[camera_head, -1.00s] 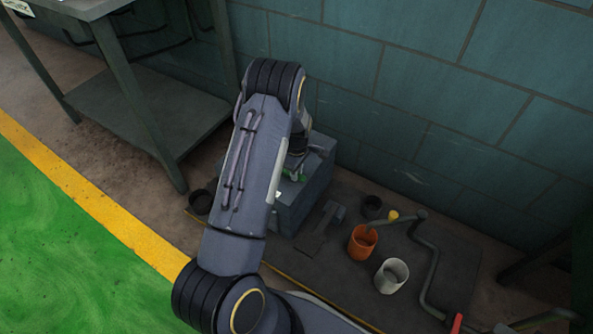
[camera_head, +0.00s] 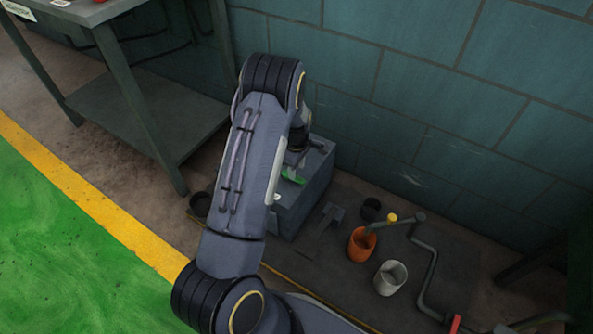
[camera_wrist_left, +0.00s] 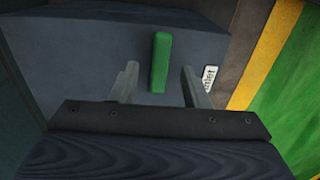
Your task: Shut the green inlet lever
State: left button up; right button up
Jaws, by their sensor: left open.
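The green inlet lever (camera_head: 292,177) sits on a grey box (camera_head: 305,200) near the wall, partly behind my left arm in the head view. In the left wrist view the lever (camera_wrist_left: 160,62) is a straight green bar running away from me on the box's face. My left gripper (camera_head: 306,152) is open just above it. In the wrist view its two fingers (camera_wrist_left: 159,70) stand on either side of the lever, with a gap on each side. I cannot tell how deep the lever lies between them. A white "inlet" label (camera_wrist_left: 209,78) is right of the lever. My right gripper is not in view.
An orange cup (camera_head: 361,246), a white cup (camera_head: 390,278) and a bent pipe (camera_head: 428,270) are right of the box on a dark mat. A black cup (camera_head: 201,204) stands at its left. A metal table (camera_head: 150,115) is at the upper left, and the wall is close behind.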

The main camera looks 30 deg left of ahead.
aim_at(297, 177)
pick_arm(q)
notch_tip(297, 177, up, 3)
jog(key=shift+r+p, duration=0.2)
jog(key=shift+p, duration=0.25)
jog(key=shift+r, duration=0.4)
